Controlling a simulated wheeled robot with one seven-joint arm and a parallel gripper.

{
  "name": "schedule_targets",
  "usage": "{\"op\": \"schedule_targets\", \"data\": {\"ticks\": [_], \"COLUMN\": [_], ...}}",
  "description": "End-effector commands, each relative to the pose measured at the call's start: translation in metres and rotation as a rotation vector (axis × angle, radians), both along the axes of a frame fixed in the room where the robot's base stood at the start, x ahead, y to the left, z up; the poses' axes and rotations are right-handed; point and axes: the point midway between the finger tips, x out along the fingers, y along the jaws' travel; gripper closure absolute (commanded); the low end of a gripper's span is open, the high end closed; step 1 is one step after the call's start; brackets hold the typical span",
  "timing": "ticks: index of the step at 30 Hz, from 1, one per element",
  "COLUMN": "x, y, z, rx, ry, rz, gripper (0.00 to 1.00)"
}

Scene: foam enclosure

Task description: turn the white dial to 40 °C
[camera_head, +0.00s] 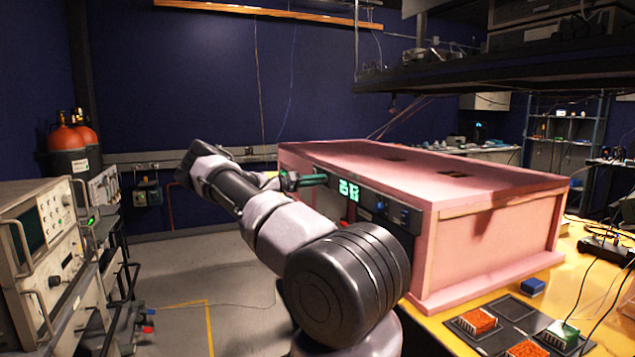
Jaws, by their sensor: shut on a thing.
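The pink foam enclosure (490,230) stands on the yellow table, with a dark control panel (405,217) along its front face. A green lit display (349,189) is on that panel; its digits are too small to read surely. My gripper (312,180), with dark green fingers, reaches the panel just left of the display and is shut there. The white dial is hidden at the fingers, so its pointer and setting cannot be seen. My arm crosses in front of the lower panel and hides part of it.
A dark tray (497,322) with orange and green blocks lies on the table at lower right, near a blue block (532,286). Instrument racks (45,250) stand at left. The floor between is clear.

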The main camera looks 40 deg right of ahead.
Motion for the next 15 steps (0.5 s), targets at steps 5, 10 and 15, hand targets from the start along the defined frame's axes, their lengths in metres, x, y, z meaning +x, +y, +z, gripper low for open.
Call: {"op": "schedule_targets", "data": {"ticks": [5,10,15], "x": [0.0,0.0,0.0008], "y": [0.0009,0.0005,0.0029], "z": [-0.002,-0.0012,-0.0009], "rx": [0.003,0.002,0.002], "ry": [0.0,0.001,0.001], "rz": [0.0,0.0,0.0], "gripper": [0.36,0.36,0.36]}}
